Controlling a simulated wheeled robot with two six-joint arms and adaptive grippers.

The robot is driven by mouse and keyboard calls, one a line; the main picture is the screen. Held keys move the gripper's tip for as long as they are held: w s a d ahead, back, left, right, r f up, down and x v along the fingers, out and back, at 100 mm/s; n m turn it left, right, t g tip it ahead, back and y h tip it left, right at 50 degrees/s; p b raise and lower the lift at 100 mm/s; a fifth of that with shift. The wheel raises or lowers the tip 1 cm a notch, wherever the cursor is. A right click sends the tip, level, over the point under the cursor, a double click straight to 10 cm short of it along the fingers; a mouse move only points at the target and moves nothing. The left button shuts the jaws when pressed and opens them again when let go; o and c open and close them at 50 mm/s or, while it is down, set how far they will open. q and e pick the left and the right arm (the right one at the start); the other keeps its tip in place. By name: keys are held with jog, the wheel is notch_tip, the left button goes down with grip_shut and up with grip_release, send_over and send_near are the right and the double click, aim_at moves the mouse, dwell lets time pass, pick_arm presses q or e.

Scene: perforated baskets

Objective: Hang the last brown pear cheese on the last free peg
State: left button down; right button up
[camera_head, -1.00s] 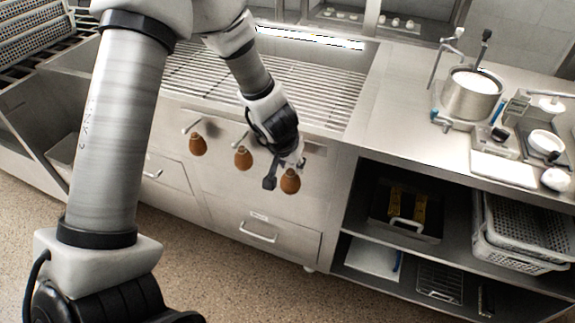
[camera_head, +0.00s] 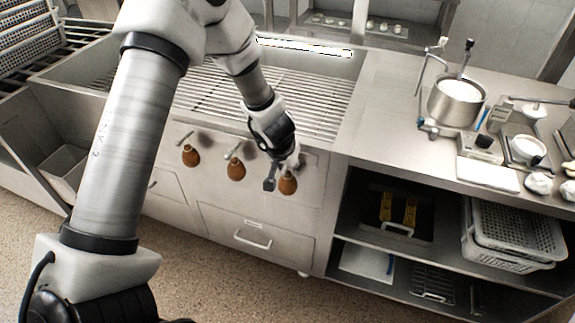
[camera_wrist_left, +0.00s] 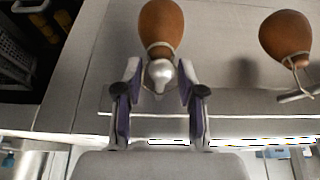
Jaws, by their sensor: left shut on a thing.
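My left gripper (camera_head: 283,172) is shut on a brown pear cheese (camera_head: 288,186) in front of the steel cabinet's front, right of two hanging cheeses. In the left wrist view my left gripper (camera_wrist_left: 160,72) has its fingers on both sides of the pale knob above the held cheese (camera_wrist_left: 161,27). A brown pear cheese (camera_head: 191,156) hangs from a left peg (camera_head: 184,138), and another cheese (camera_head: 236,169) from a middle peg (camera_head: 234,152). One hanging cheese (camera_wrist_left: 286,36) with its cord shows in the wrist view. I cannot make out the free peg; my gripper covers that area.
A slatted basin (camera_head: 300,98) lies above the cabinet front. Drawers (camera_head: 250,232) are below. An open shelf unit at the right holds baskets (camera_head: 515,235) and a dark crate (camera_head: 395,220). A pot (camera_head: 455,105) stands on the counter.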

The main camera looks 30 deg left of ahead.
pick_arm(q)
jog(key=c, duration=0.6)
grip_release()
jog(key=shift+r, duration=0.1)
